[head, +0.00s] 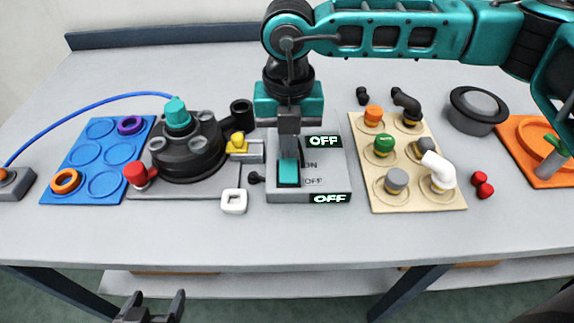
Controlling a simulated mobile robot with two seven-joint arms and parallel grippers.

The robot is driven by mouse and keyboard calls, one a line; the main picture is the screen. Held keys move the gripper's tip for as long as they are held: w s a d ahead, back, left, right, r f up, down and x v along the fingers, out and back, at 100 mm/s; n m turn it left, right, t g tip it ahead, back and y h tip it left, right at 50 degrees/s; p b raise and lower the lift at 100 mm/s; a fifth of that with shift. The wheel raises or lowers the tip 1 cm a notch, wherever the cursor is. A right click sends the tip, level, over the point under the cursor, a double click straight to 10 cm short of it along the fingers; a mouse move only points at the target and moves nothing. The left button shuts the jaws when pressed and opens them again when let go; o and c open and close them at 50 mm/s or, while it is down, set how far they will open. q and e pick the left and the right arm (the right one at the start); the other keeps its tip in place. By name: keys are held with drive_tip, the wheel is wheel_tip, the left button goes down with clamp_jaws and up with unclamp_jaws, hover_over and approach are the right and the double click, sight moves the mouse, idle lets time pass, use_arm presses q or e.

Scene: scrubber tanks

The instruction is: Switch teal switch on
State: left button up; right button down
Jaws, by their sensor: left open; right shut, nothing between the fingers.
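The teal switch (289,173) sits on the front half of a grey switch box (333,180) in the middle of the table. Printed ON and OFF labels are beside it, ON toward the back. A front display (330,198) and a back display (323,141) both read OFF. My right gripper (289,152) is shut and empty, pointing down just at the back end of the teal switch; I cannot tell whether it touches. It hides the back left part of the box. My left gripper (152,308) is open and empty, low in front of the table edge.
Left of the box are a black round tank (186,155) with a teal cap, a yellow valve (238,144), a white square ring (234,201) and a blue tray (85,180). A beige board (420,201) with pipe fittings stands right. The table front is clear.

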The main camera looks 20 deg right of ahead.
drive_tip(key=shift+f+b, duration=0.95)
drive_tip(key=shift+f, duration=0.05)
idle(0.8)
drive_tip(key=shift+r, duration=0.1)
drive_tip(key=shift+r+p, duration=1.9)
drive_tip(key=shift+r, duration=1.6)
